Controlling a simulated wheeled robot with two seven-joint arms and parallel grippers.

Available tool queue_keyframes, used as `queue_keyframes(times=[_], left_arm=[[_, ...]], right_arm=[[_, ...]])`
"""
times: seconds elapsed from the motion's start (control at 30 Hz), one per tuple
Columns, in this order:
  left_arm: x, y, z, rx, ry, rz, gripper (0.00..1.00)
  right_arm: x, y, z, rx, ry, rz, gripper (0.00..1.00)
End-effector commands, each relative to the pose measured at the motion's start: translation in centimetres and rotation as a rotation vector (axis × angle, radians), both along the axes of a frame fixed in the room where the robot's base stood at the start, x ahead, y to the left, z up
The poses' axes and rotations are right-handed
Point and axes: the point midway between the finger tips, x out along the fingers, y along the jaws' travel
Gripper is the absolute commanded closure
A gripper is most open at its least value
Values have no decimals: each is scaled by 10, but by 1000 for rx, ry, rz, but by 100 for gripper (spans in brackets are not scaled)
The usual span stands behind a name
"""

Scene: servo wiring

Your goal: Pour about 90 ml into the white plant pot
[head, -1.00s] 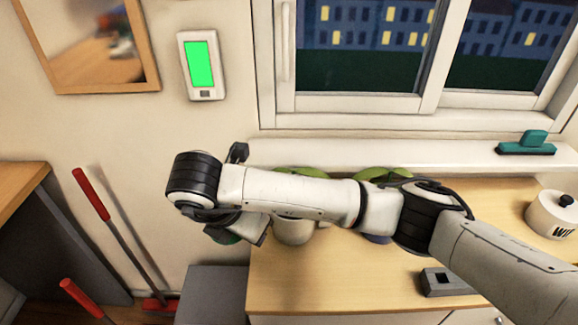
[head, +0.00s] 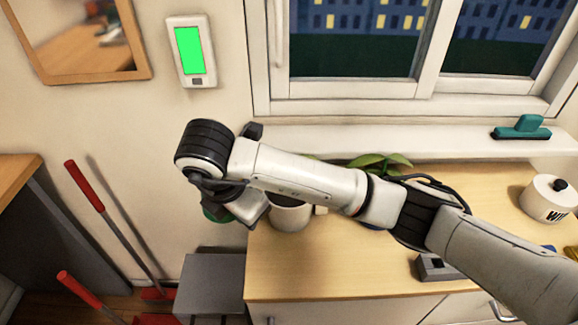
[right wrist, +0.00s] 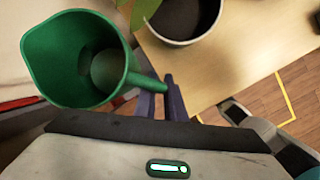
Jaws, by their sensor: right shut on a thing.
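The white plant pot (head: 289,215) stands at the left end of the wooden counter, partly hidden behind my right forearm. In the right wrist view the pot (right wrist: 214,27) shows a pale rim and dark soil. My right gripper (right wrist: 168,97) is shut on the handle of a green jug (right wrist: 80,62). The jug is left of the pot, apart from it, with its open mouth facing the wrist camera. Its contents are unclear. In the head view only a bit of the jug (head: 213,214) shows beneath my wrist. My left gripper is out of view.
A leafy plant (head: 378,163) stands right of the white pot, its own pot mostly hidden. A white lidded canister (head: 548,200) is at the far right. A grey box (head: 212,284) stands beside the counter's left end.

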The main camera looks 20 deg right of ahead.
Motion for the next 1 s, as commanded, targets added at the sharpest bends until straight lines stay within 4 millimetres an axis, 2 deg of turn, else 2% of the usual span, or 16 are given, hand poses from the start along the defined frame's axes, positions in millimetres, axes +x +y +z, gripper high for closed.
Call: queue_keyframes(times=[0.73,1.0], left_arm=[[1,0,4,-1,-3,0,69],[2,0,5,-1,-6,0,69]], right_arm=[[-2,-21,17,485,-56,2,100],[-2,-17,24,635,-76,8,100]])
